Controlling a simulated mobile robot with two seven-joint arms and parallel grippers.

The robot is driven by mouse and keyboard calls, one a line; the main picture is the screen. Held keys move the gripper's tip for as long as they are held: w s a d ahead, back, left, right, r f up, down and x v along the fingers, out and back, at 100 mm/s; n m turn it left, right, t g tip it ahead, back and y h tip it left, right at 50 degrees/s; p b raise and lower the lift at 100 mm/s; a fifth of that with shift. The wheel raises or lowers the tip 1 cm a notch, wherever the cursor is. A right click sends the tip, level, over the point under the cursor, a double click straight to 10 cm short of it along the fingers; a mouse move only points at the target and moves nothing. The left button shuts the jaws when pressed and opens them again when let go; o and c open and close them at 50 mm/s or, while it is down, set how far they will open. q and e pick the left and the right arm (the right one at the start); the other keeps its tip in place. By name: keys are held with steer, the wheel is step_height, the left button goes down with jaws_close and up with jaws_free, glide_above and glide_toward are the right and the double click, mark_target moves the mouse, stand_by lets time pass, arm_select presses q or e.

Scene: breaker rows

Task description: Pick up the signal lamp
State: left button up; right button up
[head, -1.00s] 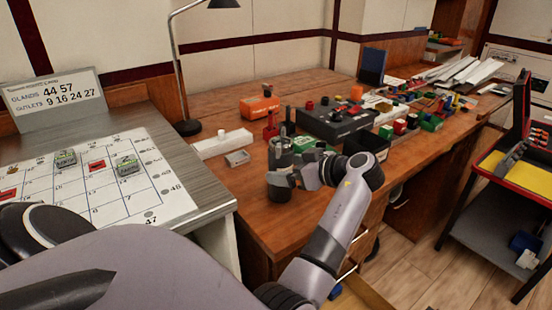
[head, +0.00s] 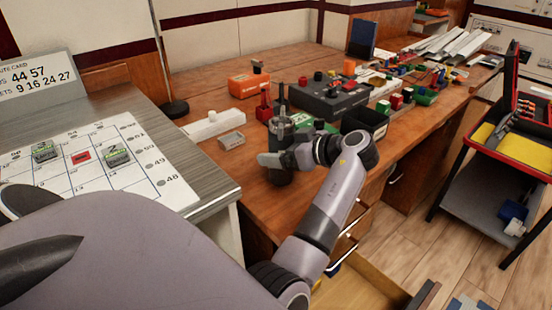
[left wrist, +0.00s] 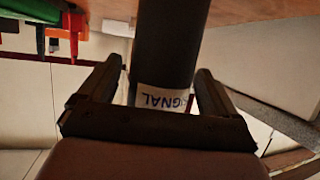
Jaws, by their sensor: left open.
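The signal lamp (head: 280,131) is a dark upright cylinder near the front edge of the wooden bench. It also shows in the left wrist view (left wrist: 166,40), with a white label on which part of "SIGNAL" reads upside down. My left gripper (head: 275,160) is at the lamp's side, partly hiding its lower body. In the left wrist view, the open fingers (left wrist: 158,80) stand on either side of the cylinder, with gaps visible. My right gripper is not in view.
A black box (head: 330,100) and an orange device (head: 250,82) stand behind the lamp. A white strip (head: 213,125) and small grey box (head: 232,140) lie to its left. A dark open bin (head: 365,120) is close right. An open drawer (head: 365,290) juts out below.

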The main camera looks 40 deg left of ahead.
arm_select(q)
steer(key=shift+a, duration=0.1)
stand_by(0.3)
steer(key=c, duration=1.5)
steer(key=shift+r, duration=0.1)
